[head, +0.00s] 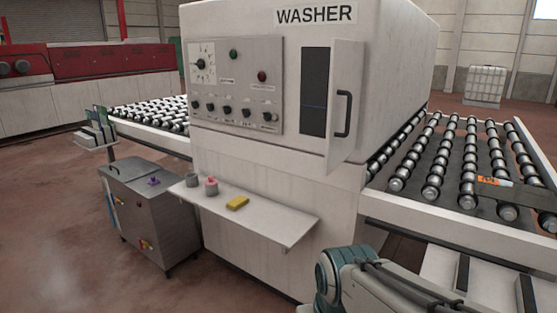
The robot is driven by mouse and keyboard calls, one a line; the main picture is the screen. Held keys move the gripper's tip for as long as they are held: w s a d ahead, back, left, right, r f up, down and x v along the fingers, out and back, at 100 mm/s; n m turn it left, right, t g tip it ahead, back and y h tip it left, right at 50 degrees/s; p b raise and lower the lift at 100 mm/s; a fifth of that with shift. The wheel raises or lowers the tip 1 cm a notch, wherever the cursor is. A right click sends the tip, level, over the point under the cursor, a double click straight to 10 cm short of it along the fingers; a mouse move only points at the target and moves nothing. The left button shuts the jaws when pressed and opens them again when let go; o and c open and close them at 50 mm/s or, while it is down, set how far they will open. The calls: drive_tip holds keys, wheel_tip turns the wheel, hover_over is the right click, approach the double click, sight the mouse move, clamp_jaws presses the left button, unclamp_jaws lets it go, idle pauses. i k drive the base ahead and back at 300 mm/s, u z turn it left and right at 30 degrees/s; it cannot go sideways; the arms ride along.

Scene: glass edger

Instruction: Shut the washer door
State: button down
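The white washer (245,165) stands in the middle of the head view with a WASHER sign at its top. Its door (355,75) is a tall white panel with a black bar handle (345,113). The door stands open, swung out from the front face at the right of a dark upright opening (314,92). I cannot tell the exact opening angle. My gripper is out of view; only part of my arm shows at the bottom right, below and in front of the washer. Nothing is seen touching the door or handle.
A roller conveyor (465,165) extends right, another (150,115) left. A grey cabinet (160,215) stands at front left. Open floor lies at the lower left.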

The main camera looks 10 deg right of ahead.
sight(346, 64)
drive_tip(key=u, duration=0.3)
drive_tip(key=i, duration=1)
drive_tip(key=z, duration=0.65)
